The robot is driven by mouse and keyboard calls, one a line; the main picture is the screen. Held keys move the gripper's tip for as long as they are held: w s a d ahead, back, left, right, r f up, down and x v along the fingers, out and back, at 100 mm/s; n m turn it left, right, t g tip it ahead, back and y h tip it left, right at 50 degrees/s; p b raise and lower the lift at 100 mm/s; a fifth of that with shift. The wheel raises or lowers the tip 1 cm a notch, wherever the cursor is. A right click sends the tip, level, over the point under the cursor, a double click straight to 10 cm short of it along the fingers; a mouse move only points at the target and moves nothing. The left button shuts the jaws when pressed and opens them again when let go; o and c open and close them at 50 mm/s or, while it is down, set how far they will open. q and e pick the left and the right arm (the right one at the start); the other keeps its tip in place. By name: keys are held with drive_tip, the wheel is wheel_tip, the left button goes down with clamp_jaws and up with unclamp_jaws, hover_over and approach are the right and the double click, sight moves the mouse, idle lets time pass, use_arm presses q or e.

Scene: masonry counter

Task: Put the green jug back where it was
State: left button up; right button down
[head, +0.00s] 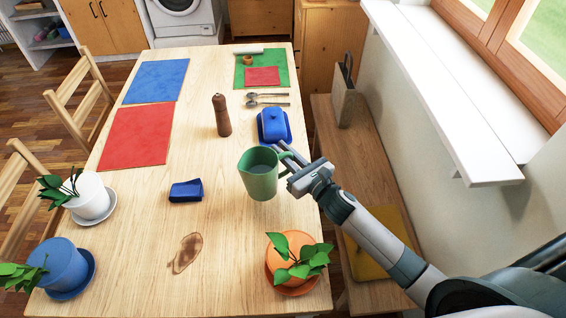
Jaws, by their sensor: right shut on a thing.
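The green jug (259,178) is upright over the right half of the wooden table, its spout toward the left and its handle toward the right. My right gripper (286,157) is shut on the jug's handle, reaching in from the right. I cannot tell whether the jug's base touches the table or hangs just above it. My left gripper is not in view.
A blue butter dish (273,126) stands just behind the jug, and a brown pepper mill (221,116) behind left. A folded blue cloth (186,191) lies to the left. An orange potted plant (291,262) stands in front. The front middle of the table (140,235) is mostly clear.

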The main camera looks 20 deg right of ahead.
drive_tip(key=shift+r, duration=0.1)
drive_tip(key=shift+f+b, duration=1.75)
drive_tip(key=shift+f, duration=0.3)
drive_tip(key=c, duration=1.8)
unclamp_jaws()
drive_tip(key=shift+f, duration=0.1)
drive_tip(key=shift+o, duration=0.2)
